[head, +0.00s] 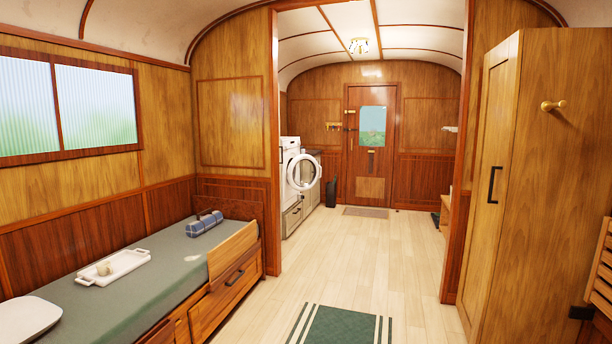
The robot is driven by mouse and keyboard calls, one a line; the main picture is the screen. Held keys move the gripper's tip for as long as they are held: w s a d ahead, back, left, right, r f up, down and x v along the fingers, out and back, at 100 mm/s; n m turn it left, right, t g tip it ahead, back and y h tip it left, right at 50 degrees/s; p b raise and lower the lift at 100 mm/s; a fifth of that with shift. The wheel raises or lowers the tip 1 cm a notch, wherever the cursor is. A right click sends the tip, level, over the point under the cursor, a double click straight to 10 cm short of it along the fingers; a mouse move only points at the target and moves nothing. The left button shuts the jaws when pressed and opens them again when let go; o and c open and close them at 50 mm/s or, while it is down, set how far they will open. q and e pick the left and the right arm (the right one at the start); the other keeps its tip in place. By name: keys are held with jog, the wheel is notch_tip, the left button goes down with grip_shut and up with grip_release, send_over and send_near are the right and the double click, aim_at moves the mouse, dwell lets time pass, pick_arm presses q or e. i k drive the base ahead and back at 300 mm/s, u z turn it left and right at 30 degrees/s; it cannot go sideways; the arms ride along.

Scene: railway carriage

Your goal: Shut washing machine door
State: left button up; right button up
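The white washing machine (289,158) stands in the far room against the left wall, partly hidden by the wooden door frame of the partition. It sits on top of a low grey cabinet with drawers. Its round door (304,172), a white ring with a glass middle, appears swung open and sticks out toward the aisle. Neither of my grippers shows in the head view, so nothing of mine is near the machine here.
A bunk (120,290) with a tray (113,266) and a rolled blanket (204,223) lines the left. A tall wooden wardrobe (540,180) stands right. A green striped rug (342,325) lies in front. The floor (362,255) through the wide opening is clear.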

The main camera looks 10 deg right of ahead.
aim_at(296, 159)
jog(key=z, duration=0.15)
jog(key=i, duration=1.3)
jog(key=z, duration=0.35)
jog(key=i, duration=5.1)
jog(key=u, duration=0.5)
jog(key=i, duration=2.45)
jog(key=u, duration=0.35)
